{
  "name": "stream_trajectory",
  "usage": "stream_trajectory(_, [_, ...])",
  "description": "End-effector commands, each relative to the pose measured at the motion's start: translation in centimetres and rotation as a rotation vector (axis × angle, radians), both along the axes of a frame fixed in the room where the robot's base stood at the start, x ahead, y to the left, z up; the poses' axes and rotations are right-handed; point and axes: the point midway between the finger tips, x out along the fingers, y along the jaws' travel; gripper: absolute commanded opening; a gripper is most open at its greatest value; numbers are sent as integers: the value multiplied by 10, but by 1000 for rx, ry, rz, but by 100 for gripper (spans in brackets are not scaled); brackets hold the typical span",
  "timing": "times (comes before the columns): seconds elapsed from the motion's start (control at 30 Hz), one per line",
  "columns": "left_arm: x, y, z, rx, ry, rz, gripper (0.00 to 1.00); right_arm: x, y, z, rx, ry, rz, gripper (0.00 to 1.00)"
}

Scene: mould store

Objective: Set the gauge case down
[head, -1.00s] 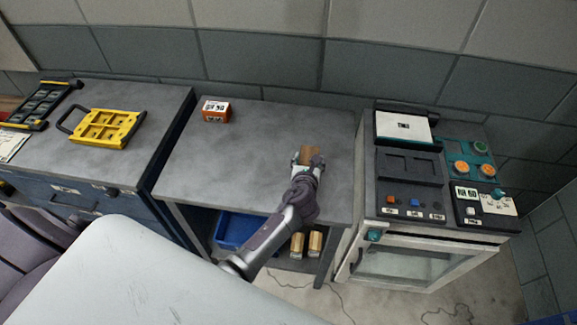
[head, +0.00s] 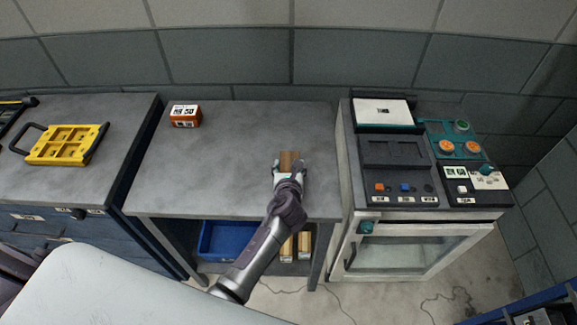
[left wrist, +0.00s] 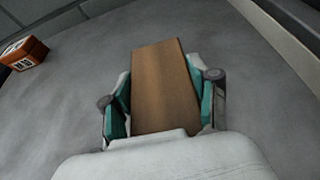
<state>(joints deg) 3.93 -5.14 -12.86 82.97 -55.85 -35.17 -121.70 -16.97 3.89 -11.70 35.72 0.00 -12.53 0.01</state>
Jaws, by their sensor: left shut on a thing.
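The gauge case, a plain brown oblong block (head: 289,156), is over the right part of the grey bench top (head: 225,150). It also fills the middle of the left wrist view (left wrist: 163,85). My left gripper (head: 288,168) is shut on it, with the teal finger pads (left wrist: 160,100) on its two long sides. The case's near end is hidden by the gripper. I cannot tell whether its underside touches the bench. My right gripper is not in view.
An orange box with a white label (head: 185,116) stands at the bench's back left. The bench between is clear. A control panel and machine (head: 400,165) stand at right, a yellow frame (head: 67,145) at left. A blue bin (head: 228,240) is below.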

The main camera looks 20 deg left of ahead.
Motion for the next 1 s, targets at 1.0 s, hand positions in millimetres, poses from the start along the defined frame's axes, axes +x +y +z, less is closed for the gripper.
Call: stream_trajectory(1.0, [-76, -21, 33, 1, 0, -1, 85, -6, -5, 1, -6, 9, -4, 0])
